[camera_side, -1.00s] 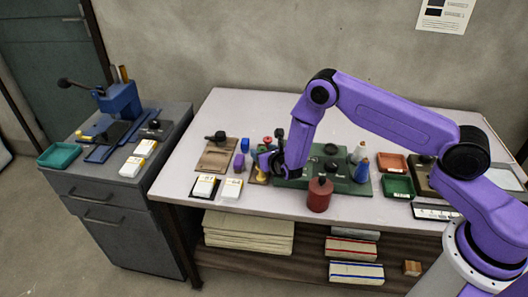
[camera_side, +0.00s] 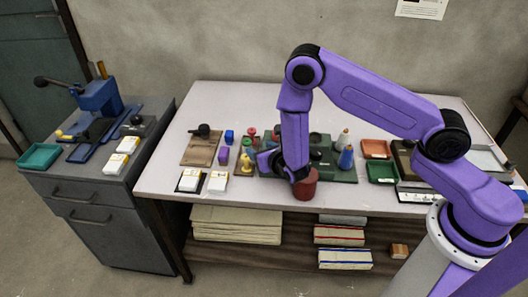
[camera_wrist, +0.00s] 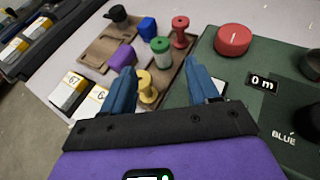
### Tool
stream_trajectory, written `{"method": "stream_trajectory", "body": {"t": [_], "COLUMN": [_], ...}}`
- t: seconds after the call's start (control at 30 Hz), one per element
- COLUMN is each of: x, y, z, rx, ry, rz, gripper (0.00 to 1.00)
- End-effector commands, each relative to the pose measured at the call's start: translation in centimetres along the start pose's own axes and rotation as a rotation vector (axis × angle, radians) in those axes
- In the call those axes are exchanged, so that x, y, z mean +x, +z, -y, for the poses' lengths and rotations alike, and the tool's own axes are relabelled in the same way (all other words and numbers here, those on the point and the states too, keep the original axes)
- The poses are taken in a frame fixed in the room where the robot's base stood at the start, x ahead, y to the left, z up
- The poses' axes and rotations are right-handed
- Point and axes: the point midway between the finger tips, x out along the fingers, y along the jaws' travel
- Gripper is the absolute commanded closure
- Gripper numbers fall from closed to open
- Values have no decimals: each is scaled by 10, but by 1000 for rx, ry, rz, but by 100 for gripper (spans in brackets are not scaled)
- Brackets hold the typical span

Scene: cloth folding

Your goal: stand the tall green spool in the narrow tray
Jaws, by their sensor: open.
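The tall green spool (camera_wrist: 161,52), with a pale middle, stands upright in the wrist view between a red spool (camera_wrist: 181,32) and a yellow spool (camera_wrist: 147,88). All three appear within the outline of a narrow brown tray (camera_wrist: 190,47); I cannot tell how the green spool's base sits. My gripper (camera_wrist: 159,68) is open and empty, its blue fingertips apart on either side of the green spool in the picture, with the spool beyond them. In the side view my gripper (camera_side: 268,161) is just right of the yellow spool (camera_side: 246,163); the green spool is hard to make out there.
A purple block (camera_wrist: 122,58) and blue block (camera_wrist: 147,28) lie left of the spools. A wooden board (camera_side: 200,151) is farther left. White boxes (camera_side: 218,181) are near the front edge. A green mat (camera_wrist: 225,75) lies right, carrying a red round piece (camera_wrist: 233,38).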

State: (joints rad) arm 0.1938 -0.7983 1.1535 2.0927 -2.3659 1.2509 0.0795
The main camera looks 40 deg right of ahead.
Motion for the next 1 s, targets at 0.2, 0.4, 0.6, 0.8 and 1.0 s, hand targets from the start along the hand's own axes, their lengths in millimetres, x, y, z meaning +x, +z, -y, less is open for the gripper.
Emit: {"method": "stream_trajectory", "body": {"t": [0.2,0.4,0.6,0.8,1.0], "x": [-18,-21,-30,-72,-133], "y": [0,1,30,83,105], "z": [-1,0,12,50,89], "rx": [-1,0,77,313,607], "ry": [2,1,-85,-302,-509], "rz": [1,2,38,79,38], "gripper": [40,40,40,40,40]}}
